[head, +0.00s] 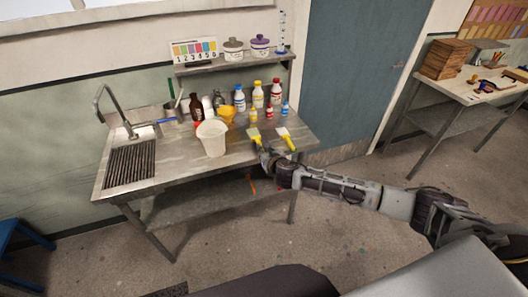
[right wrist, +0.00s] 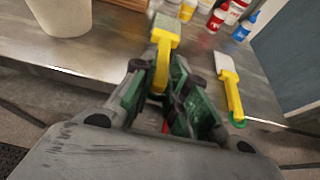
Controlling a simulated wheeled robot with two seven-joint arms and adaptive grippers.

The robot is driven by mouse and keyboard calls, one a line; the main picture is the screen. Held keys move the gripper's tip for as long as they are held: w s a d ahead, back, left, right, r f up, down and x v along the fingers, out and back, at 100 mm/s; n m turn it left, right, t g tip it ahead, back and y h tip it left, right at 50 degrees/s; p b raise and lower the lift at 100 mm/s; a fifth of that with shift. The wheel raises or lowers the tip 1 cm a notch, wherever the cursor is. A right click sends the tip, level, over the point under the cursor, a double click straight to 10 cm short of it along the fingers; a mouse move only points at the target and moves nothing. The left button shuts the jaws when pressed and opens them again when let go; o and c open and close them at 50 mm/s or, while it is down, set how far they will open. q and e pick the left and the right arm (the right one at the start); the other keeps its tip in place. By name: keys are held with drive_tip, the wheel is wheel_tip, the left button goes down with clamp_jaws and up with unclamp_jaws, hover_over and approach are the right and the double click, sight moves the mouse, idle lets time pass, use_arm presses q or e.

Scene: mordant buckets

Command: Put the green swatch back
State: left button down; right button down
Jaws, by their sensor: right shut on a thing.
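My right gripper (head: 264,153) is at the front edge of the steel sink table (head: 180,178). In the right wrist view its fingers (right wrist: 163,88) are shut around the yellow handle of a brush-like tool (right wrist: 164,38). The tool's flat head is grey-green and points away over the table; it also shows in the head view (head: 253,134). A second yellow-handled tool (right wrist: 228,80) with a white head and green end lies just right of it. I cannot clearly make out a separate green swatch. A numbered colour card (head: 193,50) stands on the shelf. My left gripper is out of view.
A white bucket (head: 212,139) stands left of my gripper. Several bottles (head: 257,95) and small jars stand behind. The raised shelf (head: 228,64) holds two lidded pots. A sink tap (head: 108,105) is at the left. A second table (head: 472,92) with wooden boards is at the right.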

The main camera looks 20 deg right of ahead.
drive_tip(key=shift+f+b, duration=1.4)
drive_tip(key=shift+f, duration=0.7)
drive_tip(key=c, duration=1.3)
unclamp_jaws()
